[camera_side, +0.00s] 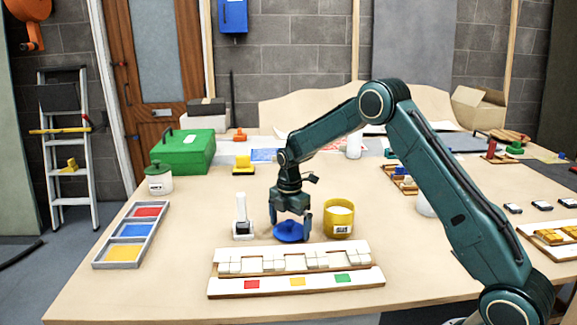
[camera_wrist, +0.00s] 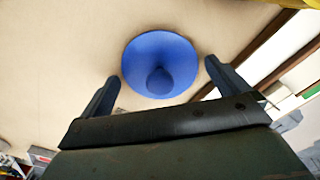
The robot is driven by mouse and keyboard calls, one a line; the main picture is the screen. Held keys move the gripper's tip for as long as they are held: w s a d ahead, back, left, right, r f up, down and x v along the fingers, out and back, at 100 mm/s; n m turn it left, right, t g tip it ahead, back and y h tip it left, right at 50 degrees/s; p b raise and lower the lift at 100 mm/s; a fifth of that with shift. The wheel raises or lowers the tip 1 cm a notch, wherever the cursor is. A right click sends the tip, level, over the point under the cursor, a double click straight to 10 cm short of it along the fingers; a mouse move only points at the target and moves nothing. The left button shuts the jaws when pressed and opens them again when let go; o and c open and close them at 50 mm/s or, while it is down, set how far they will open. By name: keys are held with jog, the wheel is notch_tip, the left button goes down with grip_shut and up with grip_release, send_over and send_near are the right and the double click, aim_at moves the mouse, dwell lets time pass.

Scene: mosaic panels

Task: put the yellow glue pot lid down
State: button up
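A blue lid (camera_side: 290,232) with a round knob lies on the table, left of a yellow glue pot (camera_side: 339,219). The pot stands upright, its top open, with a white label on its front. I see no yellow lid; the lid at my gripper is blue. My gripper (camera_side: 290,222) is low over the blue lid, with a finger on either side. In the wrist view, the blue lid (camera_wrist: 160,58) lies between and just beyond the fingers, knob toward me. Gaps show between it and both fingertips, so the gripper is open and holds nothing.
A white-handled tool (camera_side: 242,220) stands just left of my gripper. A mosaic panel (camera_side: 296,286) with white tiles lies in front. A tray of red, blue and yellow tiles (camera_side: 103,264) is at the left. A lidded white pot (camera_side: 158,184) and green box (camera_side: 183,152) stand behind it.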

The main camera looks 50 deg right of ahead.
aim_at(290, 222)
jog(key=shift+r, duration=0.15)
notch_tip(290, 222, up, 12)
dwell(0.7)
dwell(0.5)
jog(key=s+a+r+m+t, duration=0.1)
jog(key=s+a+r+m, duration=0.25)
jog(key=s+r, duration=0.35)
jog(key=s+a+r+m+t, duration=0.2)
jog(key=s+a+r+m, duration=0.1)
jog(key=s+r+m, duration=0.4)
jog(key=s+a+f+m+t, duration=0.1)
jog(key=s+a+m, duration=0.1)
jog(key=s, duration=0.8)
jog(key=s+a+f+m+t, duration=0.1)
jog(key=s+m, duration=0.4)
jog(key=s, duration=0.5)
jog(key=shift+s+a+f+t, duration=0.3)
jog(key=shift+a+f, duration=0.25)
jog(key=shift+f, duration=0.25)
